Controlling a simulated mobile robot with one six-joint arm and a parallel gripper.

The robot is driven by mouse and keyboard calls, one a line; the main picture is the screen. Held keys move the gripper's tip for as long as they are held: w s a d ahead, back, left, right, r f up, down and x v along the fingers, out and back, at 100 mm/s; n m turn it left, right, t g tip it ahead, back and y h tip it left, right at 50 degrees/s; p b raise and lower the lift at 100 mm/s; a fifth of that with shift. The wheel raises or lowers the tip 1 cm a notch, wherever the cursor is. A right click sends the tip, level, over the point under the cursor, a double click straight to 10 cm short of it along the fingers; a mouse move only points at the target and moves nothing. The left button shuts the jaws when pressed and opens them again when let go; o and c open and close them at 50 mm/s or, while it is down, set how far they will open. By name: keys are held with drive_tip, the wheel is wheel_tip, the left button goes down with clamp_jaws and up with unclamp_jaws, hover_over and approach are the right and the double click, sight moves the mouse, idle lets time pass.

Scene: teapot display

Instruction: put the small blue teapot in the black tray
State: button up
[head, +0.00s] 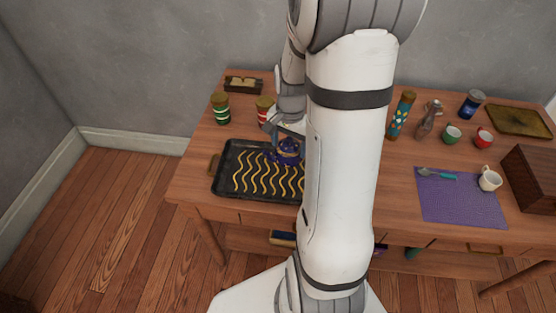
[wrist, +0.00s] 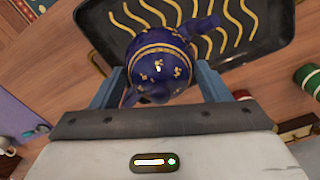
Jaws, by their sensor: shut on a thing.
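The small blue teapot (head: 288,150) is dark blue with gold trim and shows over the right part of the black tray (head: 228,153) in the head view. My gripper (wrist: 155,85) is shut on the teapot, with one finger on each side of its body in the wrist view, where the teapot (wrist: 160,60) fills the upper middle. The tray (wrist: 270,45) has wavy yellow lines and lies behind the teapot there. I cannot tell whether the teapot touches the tray. My arm hides the tray's right end in the head view.
A green jar (head: 220,108) and a red-banded jar (head: 264,108) stand behind the tray, near a small wooden box (head: 243,85). To the right are a patterned teal canister (head: 401,115), cups, and a purple mat (head: 455,200) with a white mug (head: 489,179).

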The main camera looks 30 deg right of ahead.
sight(287, 159)
wheel_tip(287, 159, down, 3)
drive_tip(key=shift+w+a+r, duration=0.15)
drive_tip(key=shift+r, duration=0.05)
drive_tip(key=shift+a+f, duration=0.1)
drive_tip(key=shift+f, duration=1.85)
drive_tip(key=shift+f, duration=0.15)
drive_tip(key=o, duration=1.1)
